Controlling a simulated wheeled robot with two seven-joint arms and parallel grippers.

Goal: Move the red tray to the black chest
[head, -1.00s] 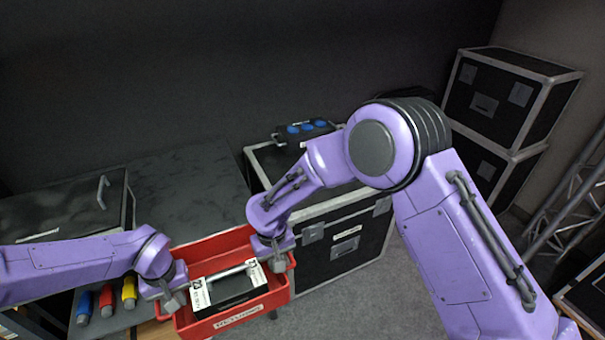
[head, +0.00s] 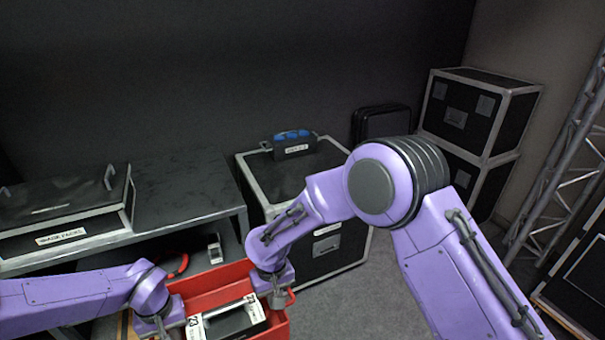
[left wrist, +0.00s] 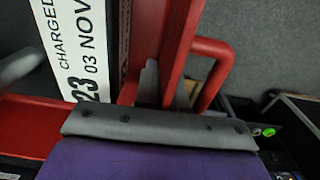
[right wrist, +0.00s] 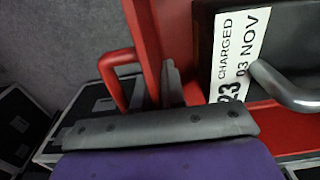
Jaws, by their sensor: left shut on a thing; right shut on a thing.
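The red tray (head: 215,283) is at the bottom of the head view, held between my two grippers. A black battery-like case with a handle and white "CHARGED 03 NOV" labels (left wrist: 72,45) sits in it. My left gripper (left wrist: 150,85) is shut on the tray's wall beside one red handle. My right gripper (right wrist: 172,85) is shut on the opposite wall, beside the other handle (right wrist: 122,75). The black chest (head: 265,180) with metal edges stands behind the tray, slightly right. My right arm hides part of its front. The tray's lower part is out of the head view.
A power box with blue sockets (head: 292,143) sits on the chest's lid. A grey bench (head: 185,190) with a lidded case (head: 65,215) is at left. Stacked black cases (head: 480,110) and a truss (head: 560,160) are at right. Grey floor (head: 345,310) is clear between.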

